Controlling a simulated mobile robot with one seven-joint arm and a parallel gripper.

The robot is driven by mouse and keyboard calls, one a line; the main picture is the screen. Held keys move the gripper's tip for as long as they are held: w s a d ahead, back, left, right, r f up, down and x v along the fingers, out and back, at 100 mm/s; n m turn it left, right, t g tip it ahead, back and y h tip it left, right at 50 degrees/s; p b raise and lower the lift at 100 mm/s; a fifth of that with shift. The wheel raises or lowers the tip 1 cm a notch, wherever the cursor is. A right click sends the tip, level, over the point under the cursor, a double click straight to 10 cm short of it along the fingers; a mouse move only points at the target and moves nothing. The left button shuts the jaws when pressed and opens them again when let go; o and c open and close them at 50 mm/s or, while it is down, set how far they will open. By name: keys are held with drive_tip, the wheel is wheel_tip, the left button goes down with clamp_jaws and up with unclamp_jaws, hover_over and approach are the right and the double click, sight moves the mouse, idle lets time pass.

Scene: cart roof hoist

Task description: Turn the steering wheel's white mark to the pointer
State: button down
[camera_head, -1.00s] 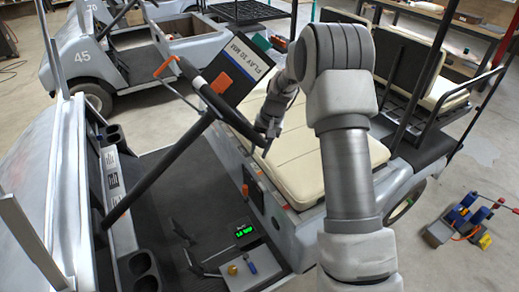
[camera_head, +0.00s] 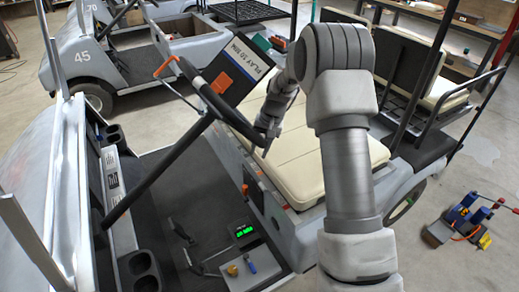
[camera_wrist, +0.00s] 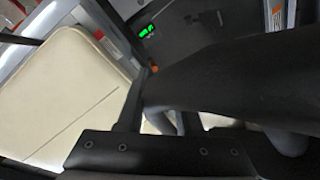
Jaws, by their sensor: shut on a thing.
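The black steering wheel (camera_head: 205,92) is seen at a steep slant in the head view. My gripper (camera_head: 266,143) is at the rim's lower right end and is shut on it. In the wrist view the dark rim (camera_wrist: 235,75) fills much of the right side, beside my gripper (camera_wrist: 135,115). An orange block (camera_head: 221,83) shows at the wheel, and a thin orange piece (camera_head: 166,66) shows at its upper left. I cannot tell which of these is the pointer.
A sign reading "PLAY 30 MM" (camera_head: 243,62) stands behind the wheel. The cream seat (camera_head: 303,165) lies under my arm. A green-lit display (camera_head: 243,232) and a small box (camera_head: 250,270) are on the cart floor. A blue and red device (camera_head: 463,217) stands on the floor at right.

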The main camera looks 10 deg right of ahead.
drive_tip(key=s+r+m+g+p, duration=0.1)
drive_tip(key=r+p, duration=0.1)
drive_tip(key=s+a+r+m+g+p, duration=0.1)
drive_tip(key=s+p, duration=0.1)
drive_tip(key=p, duration=0.1)
drive_tip(key=s+a+r+g+p, duration=0.1)
drive_tip(key=r+p, duration=0.1)
drive_tip(key=p, duration=0.1)
drive_tip(key=shift+s+a+r+m+h, duration=0.1)
drive_tip(key=shift+s+r+m+h, duration=0.1)
drive_tip(key=shift+r+m+h, duration=0.15)
drive_tip(key=shift+s+a+r+m+g+p, duration=0.3)
drive_tip(key=shift+s+r+m+g+p, duration=0.1)
drive_tip(key=shift+m+p, duration=0.1)
drive_tip(key=c, duration=0.6)
unclamp_jaws()
